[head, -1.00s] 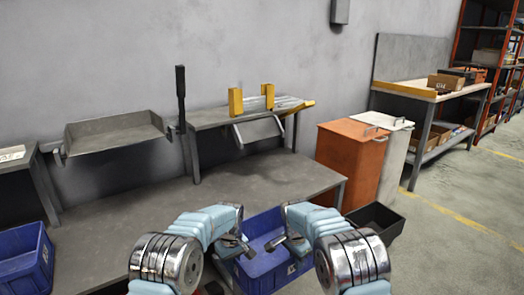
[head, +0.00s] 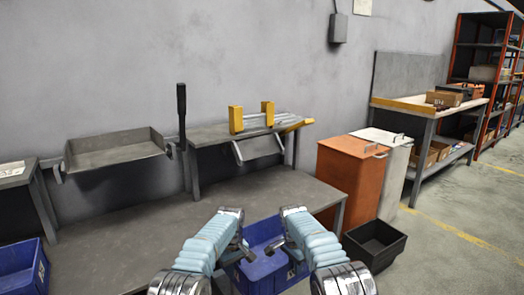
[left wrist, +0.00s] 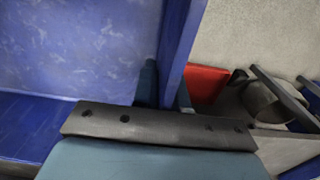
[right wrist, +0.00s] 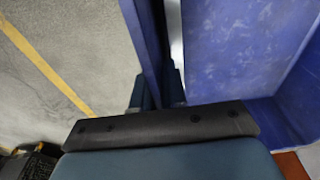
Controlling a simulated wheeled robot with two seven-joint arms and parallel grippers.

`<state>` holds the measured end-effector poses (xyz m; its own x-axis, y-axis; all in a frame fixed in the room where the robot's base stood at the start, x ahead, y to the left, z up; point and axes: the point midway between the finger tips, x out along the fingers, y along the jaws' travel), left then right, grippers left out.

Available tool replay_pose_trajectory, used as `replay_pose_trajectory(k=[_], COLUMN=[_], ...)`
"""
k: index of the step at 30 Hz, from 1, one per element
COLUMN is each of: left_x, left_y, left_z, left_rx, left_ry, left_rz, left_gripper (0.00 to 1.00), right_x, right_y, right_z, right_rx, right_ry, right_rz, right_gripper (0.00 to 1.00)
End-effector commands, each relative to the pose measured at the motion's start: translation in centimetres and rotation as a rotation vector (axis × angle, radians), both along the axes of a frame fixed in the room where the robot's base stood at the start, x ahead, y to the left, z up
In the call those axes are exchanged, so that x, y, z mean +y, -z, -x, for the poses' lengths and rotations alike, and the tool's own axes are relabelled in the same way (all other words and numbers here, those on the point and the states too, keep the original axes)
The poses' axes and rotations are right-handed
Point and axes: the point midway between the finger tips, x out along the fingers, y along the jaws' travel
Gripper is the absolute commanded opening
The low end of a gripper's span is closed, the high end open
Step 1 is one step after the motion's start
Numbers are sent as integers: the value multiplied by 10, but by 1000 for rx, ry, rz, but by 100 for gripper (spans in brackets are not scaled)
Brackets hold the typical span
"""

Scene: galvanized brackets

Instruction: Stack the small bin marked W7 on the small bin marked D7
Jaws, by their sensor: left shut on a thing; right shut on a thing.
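A blue bin (head: 262,232) is between my two grippers, low in the middle of the head view. Its small label (head: 292,270) is too small to read. My left gripper (head: 243,252) is shut on the bin's left wall, and the left wrist view shows this blue wall (left wrist: 182,50) between the fingers. My right gripper (head: 276,246) is shut on the opposite wall, also seen in the right wrist view (right wrist: 148,45). The bin looks empty. A second blue bin (head: 18,262) is cut off at the lower left; its label is unreadable. I cannot tell which is W7 or D7.
A grey bench (head: 130,230) stands behind the grippers, with a tilted tray (head: 115,152) and a yellow-posted rack (head: 250,122) at its back. An orange cabinet (head: 345,180) and an open black bin (head: 375,243) are to the right. Floor at far right is clear.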

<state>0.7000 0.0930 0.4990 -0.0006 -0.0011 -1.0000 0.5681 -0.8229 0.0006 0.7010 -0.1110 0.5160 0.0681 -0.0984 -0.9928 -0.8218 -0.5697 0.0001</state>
Motion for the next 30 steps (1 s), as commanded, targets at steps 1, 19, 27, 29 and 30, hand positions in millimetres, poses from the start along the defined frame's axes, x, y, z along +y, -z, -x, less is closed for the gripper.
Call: replay_pose_trajectory(k=[1,19,27,29,30], left_x=[7,7,7,6,6], left_y=[0,-2,-3,-3,-3], left_z=[-2,17,41,48,52], left_rx=[-1,1,0,0,1], left_ry=[-6,-5,-5,-4,-4], left_rz=[-9,-8,-7,-7,-8], left_gripper=[0,0,0,0,0], right_x=[-7,-7,-8,-7,-7], right_y=[-1,-3,-4,-4,-4], right_z=[-2,17,41,47,51], right_rx=[-2,-1,-1,0,-1], right_ry=[8,8,8,7,6], right_rz=[10,9,9,8,8], right_gripper=[0,0,0,0,0])
